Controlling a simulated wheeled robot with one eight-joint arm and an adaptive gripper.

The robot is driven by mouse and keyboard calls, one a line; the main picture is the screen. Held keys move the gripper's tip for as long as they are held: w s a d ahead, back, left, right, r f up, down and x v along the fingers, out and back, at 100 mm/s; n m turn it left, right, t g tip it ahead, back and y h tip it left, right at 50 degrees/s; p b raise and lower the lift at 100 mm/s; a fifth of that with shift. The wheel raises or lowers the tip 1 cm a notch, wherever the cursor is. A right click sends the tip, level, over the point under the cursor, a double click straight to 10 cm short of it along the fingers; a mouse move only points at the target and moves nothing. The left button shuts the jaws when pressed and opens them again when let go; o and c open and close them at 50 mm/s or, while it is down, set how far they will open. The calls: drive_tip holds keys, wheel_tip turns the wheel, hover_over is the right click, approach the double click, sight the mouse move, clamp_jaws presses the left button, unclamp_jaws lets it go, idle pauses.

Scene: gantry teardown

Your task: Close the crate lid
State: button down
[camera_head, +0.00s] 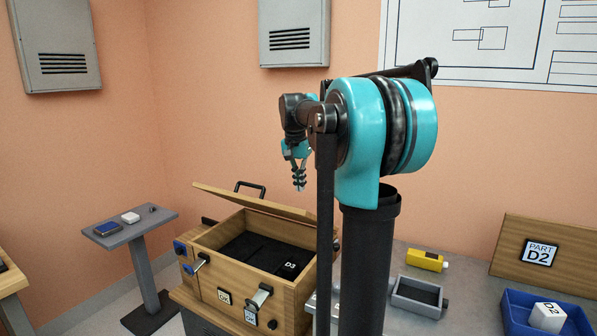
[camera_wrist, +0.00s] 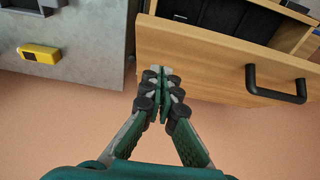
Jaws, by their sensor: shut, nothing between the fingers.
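The wooden crate (camera_head: 208,287) stands open in the head view, with dark foam and a block marked D3 inside. Its lid (camera_head: 252,202) is raised at the back, and a black handle (camera_head: 250,186) shows above its far edge. In the wrist view the lid (camera_wrist: 205,62) spans the upper right, with the handle (camera_wrist: 277,84) at the right. My gripper (camera_head: 299,182) is above the right end of the lid in the head view. It is shut and empty in the wrist view (camera_wrist: 165,72), close to the lid's edge; I cannot tell whether they touch.
A yellow device (camera_head: 426,260) and a grey open tray (camera_head: 416,296) lie on the bench at right. A blue bin (camera_head: 520,321) holds a white block. A small grey stand (camera_head: 128,226) is left of the crate. My arm hides part of the crate's right side.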

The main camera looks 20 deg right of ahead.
drive_tip(key=f, duration=0.2)
drive_tip(key=s+a+f, duration=0.1)
drive_tip(key=shift+f, duration=0.25)
drive_tip(key=shift+s+a+f, duration=0.25)
drive_tip(key=shift+f, duration=0.25)
drive_tip(key=shift+s+a+f, duration=0.25)
drive_tip(key=shift+f, duration=0.1)
drive_tip(key=s+a+f+t+h, duration=0.1)
drive_tip(key=s+a+f, duration=0.1)
drive_tip(key=f, duration=0.5)
drive_tip(key=s+a+f+t+h, duration=0.1)
drive_tip(key=s+a+f, duration=0.1)
drive_tip(key=f, duration=0.5)
drive_tip(key=s+a+f+t+h, duration=0.2)
drive_tip(key=f, duration=0.5)
drive_tip(key=shift+s+a+f, duration=0.15)
drive_tip(key=shift+s+a, duration=0.15)
drive_tip(key=shift+s, duration=0.05)
